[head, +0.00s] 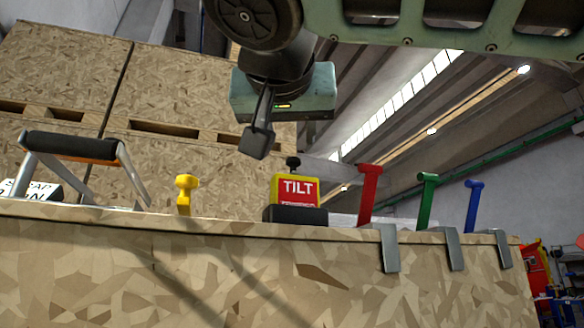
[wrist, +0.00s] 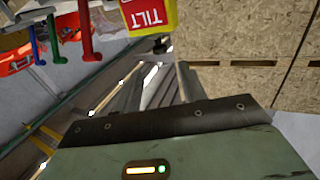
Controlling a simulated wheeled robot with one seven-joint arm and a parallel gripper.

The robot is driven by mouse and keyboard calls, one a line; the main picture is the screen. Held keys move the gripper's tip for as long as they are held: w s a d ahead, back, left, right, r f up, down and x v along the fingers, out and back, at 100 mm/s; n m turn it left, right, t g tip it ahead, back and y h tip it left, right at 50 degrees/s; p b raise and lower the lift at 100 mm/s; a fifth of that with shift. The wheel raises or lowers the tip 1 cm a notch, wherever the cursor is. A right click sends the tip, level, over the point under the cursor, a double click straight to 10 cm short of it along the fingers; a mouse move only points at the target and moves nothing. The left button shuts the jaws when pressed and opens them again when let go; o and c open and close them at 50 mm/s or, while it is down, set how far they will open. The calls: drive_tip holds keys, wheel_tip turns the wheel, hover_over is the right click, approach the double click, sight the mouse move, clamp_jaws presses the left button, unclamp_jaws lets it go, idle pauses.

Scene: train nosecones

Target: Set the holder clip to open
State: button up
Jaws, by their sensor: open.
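No part is plainly marked as the holder clip, and I cannot tell which one it is. A red and yellow TILT block (head: 296,190) stands on a black base at the bench's far edge, with a small black knob (head: 293,163) above it. The block also shows upside down at the top of the wrist view (wrist: 147,15), with the knob (wrist: 161,45) below it. My gripper (head: 258,140) hangs in the air above and left of the block, open and empty, touching nothing. Only one dark finger shows clearly.
Red (head: 369,190), green (head: 426,200) and blue (head: 473,205) levers stand at right, near grey metal brackets (head: 389,248). A yellow post (head: 185,194) and a black-handled frame (head: 70,146) stand at left. The chipboard bench (head: 200,270) fills the front. Chipboard panels rise behind.

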sight(293, 159)
drive_tip(key=w, duration=0.3)
drive_tip(key=w+p, duration=0.1)
drive_tip(key=w, duration=0.2)
drive_tip(key=w+d+p, duration=0.1)
drive_tip(key=w, duration=0.3)
clamp_jaws()
